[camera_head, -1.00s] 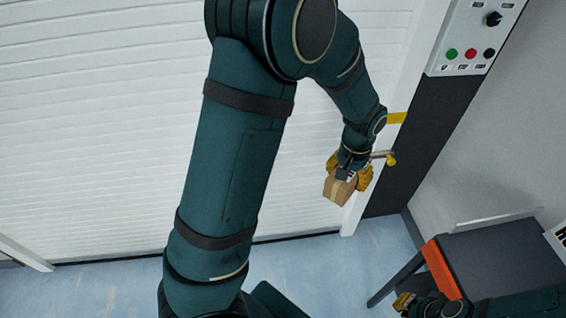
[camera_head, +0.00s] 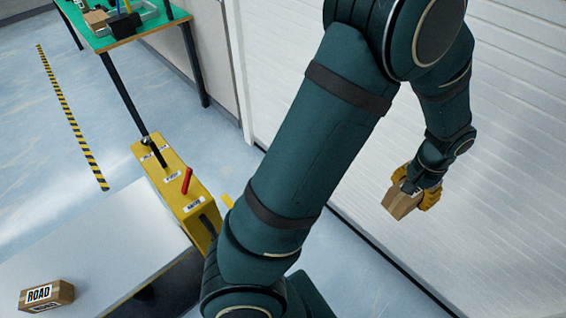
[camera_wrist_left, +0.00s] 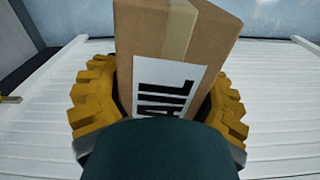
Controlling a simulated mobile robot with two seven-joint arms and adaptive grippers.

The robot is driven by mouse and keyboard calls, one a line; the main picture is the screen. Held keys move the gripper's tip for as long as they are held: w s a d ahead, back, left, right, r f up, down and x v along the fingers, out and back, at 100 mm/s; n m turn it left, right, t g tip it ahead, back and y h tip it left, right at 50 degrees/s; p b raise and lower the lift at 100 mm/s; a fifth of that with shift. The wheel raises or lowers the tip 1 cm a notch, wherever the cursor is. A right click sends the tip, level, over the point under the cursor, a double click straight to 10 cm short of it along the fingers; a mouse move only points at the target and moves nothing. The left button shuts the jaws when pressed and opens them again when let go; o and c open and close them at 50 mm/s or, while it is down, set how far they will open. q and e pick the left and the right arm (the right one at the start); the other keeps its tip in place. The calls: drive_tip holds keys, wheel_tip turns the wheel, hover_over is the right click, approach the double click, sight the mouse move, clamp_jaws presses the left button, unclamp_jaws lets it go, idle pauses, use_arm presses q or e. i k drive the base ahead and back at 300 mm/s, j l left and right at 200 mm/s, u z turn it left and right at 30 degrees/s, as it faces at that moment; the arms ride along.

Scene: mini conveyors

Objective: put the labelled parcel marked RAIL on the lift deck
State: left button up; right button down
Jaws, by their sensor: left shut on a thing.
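My left gripper (camera_head: 417,192) has yellow fingers shut on a brown cardboard parcel (camera_head: 400,204), held in the air before the white slatted shutter. In the left wrist view the parcel (camera_wrist_left: 150,35) sits between the yellow fingers of the gripper (camera_wrist_left: 160,98). Its white label is turned sideways and partly covered; the letters "AIL" show, which fits RAIL. A flat pale grey deck (camera_head: 125,235), which looks like the lift deck, lies at the lower left with a yellow housing at its end. The parcel is well to the right of it. My right gripper is not in view.
A parcel marked ROAD (camera_head: 45,295) lies on the deck's near left part. A green-topped table (camera_head: 120,38) with several items stands at the back left. The deck's middle is clear.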

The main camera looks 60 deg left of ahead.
sight(119, 256)
drive_tip(key=k+j+u, duration=0.1)
drive_tip(key=k+u, duration=0.15)
drive_tip(key=u, duration=0.25)
drive_tip(key=k+j+u, duration=0.2)
drive_tip(key=u, duration=0.25)
drive_tip(key=k+j+u, duration=0.15)
drive_tip(key=k+j, duration=0.15)
drive_tip(key=j, duration=0.15)
drive_tip(key=k+j+u, duration=0.15)
drive_tip(key=j, duration=0.3)
drive_tip(key=k, duration=0.1)
